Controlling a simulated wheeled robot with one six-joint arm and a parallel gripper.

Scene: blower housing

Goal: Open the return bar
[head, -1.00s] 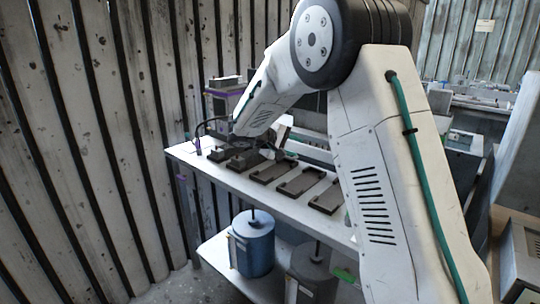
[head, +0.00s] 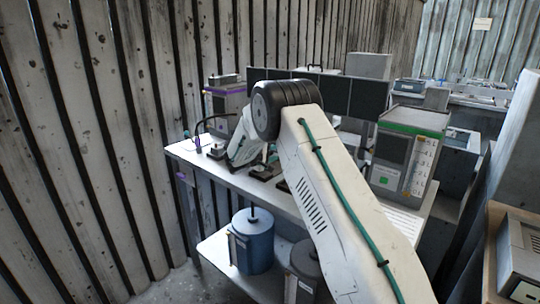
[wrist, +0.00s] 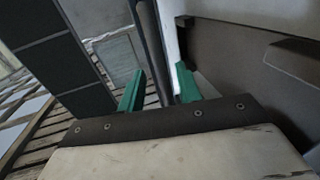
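In the wrist view, my gripper (wrist: 159,88) has its two green fingers apart, one on each side of a narrow dark upright bar (wrist: 150,45). I cannot tell whether either finger touches it, or whether this is the return bar. A white strip stands right beside the bar, and a large dark brown panel (wrist: 240,65) fills the right side. In the head view, my arm reaches over the white bench (head: 190,157), and its wrist is low over the dark parts there. My fingers are mostly hidden in that view.
A boxy instrument with a green top edge (head: 408,150) stands on the bench right of my arm. Dark panels (head: 312,90) line the back. A blue canister (head: 253,245) sits on the lower shelf. A corrugated wall (head: 90,130) rises on the left.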

